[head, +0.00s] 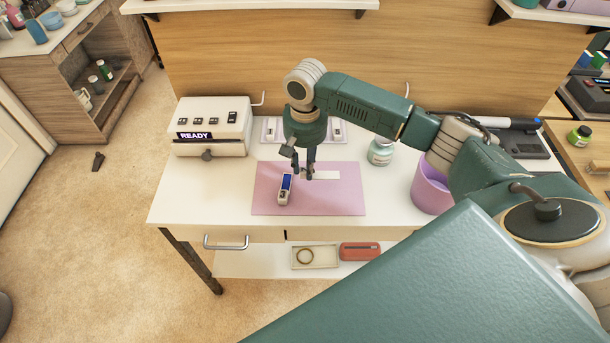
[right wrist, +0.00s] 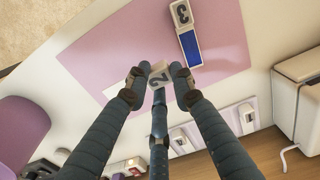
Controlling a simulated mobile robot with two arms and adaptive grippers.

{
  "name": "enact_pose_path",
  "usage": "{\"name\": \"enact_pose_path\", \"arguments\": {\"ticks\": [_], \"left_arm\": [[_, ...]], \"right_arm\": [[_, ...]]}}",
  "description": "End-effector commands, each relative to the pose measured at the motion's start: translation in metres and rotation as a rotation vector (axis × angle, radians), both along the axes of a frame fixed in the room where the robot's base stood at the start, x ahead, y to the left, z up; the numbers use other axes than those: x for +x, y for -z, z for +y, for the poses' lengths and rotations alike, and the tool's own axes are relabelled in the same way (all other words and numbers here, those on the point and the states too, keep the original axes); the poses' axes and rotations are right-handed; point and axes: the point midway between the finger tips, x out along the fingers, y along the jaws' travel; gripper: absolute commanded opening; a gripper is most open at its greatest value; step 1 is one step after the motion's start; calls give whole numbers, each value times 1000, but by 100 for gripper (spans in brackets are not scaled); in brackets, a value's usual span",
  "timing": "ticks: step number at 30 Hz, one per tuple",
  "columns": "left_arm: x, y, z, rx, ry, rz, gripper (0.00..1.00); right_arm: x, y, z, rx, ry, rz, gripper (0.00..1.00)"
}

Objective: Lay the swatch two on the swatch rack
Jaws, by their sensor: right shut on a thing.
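My right gripper (head: 304,172) is low over the pink mat (head: 345,204), its fingers pointing down. In the right wrist view its fingertips are shut on swatch two (right wrist: 158,76), a small pale piece marked "2". Most of swatch two is hidden by the fingers. The swatch rack (head: 267,137) seems to be the pale low holder at the back of the table, behind the gripper and partly hidden by my arm. It also shows in the right wrist view (right wrist: 215,130), with small pieces on it. My left gripper is not in view.
A swatch marked "3" with a blue face (head: 285,188) lies on the mat left of the gripper. A white rectangle (head: 327,175) shows right of it. A white box reading READY (head: 212,127) stands left, a jar (head: 380,152) and purple bin (head: 430,190) right.

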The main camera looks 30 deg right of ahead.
Motion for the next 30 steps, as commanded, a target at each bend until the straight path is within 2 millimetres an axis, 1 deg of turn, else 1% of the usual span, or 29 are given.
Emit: {"name": "enact_pose_path", "arguments": {"ticks": [2,7,10,13,23,24,26,27,30], "left_arm": [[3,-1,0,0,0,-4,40],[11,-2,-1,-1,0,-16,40],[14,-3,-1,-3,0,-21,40],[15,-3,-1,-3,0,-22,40],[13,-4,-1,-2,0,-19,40],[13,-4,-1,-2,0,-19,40],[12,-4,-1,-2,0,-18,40],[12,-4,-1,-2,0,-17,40],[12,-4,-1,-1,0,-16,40]], "right_arm": [[0,6,0,0,0,1,8],[-1,31,0,0,0,4,8],[-1,42,0,0,1,2,8],[0,47,0,0,0,0,8],[-1,49,0,1,0,1,8],[0,50,0,1,0,1,27],[0,50,0,0,0,0,39],[0,50,0,0,0,0,42],[0,49,0,0,0,0,42]]}}
